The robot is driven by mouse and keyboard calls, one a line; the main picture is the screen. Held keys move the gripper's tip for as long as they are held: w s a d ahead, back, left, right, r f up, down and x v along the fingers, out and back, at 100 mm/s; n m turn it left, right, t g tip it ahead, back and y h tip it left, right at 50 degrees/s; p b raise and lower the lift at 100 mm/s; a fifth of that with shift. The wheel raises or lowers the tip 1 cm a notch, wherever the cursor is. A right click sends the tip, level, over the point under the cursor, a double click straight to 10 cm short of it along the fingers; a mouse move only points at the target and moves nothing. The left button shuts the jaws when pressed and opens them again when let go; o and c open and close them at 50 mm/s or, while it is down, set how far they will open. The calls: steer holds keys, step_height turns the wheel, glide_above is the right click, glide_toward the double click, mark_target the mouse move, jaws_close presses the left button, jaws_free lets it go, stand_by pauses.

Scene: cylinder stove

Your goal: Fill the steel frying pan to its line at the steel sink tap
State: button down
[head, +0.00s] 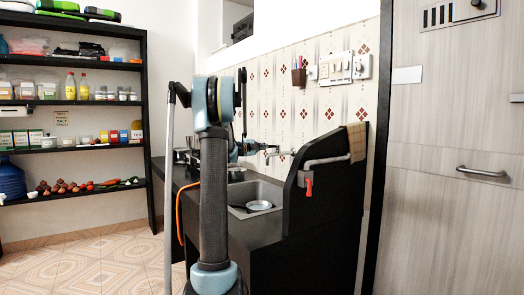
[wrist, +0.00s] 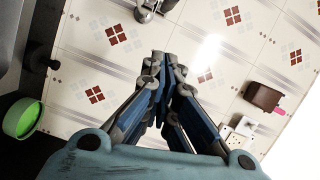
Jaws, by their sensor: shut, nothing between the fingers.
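The steel sink (head: 270,191) is set in the dark counter. A round, shallow metal vessel (head: 258,205), which looks like the steel frying pan, rests in the basin; its fill line and any water in it are too small to tell. The tap (head: 281,153) reaches from the tiled wall above the sink. Part of a metal fitting, likely this tap, shows at the top of the wrist view (wrist: 149,10). My gripper (wrist: 163,56) is shut and empty, its fingers pointing at the tiled wall. In the head view it is near the tap, partly hidden by my arm.
A dark panel (head: 325,215) at the sink's right carries a pipe with a red handle (head: 309,187) and a cloth (head: 357,142). Switch boards (head: 335,68) and a pen holder (head: 298,77) are on the wall. A green-rimmed round item (wrist: 21,118) is at the wrist view's left.

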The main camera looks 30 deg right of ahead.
steer(key=w+d+f, duration=0.1)
steer(key=w+d, duration=0.5)
steer(key=d, duration=0.1)
steer(key=shift+w, duration=0.35)
steer(key=shift+f, duration=0.1)
steer(key=shift+w+a, duration=0.25)
steer(key=shift+w, duration=0.65)
steer(key=shift+w, duration=0.1)
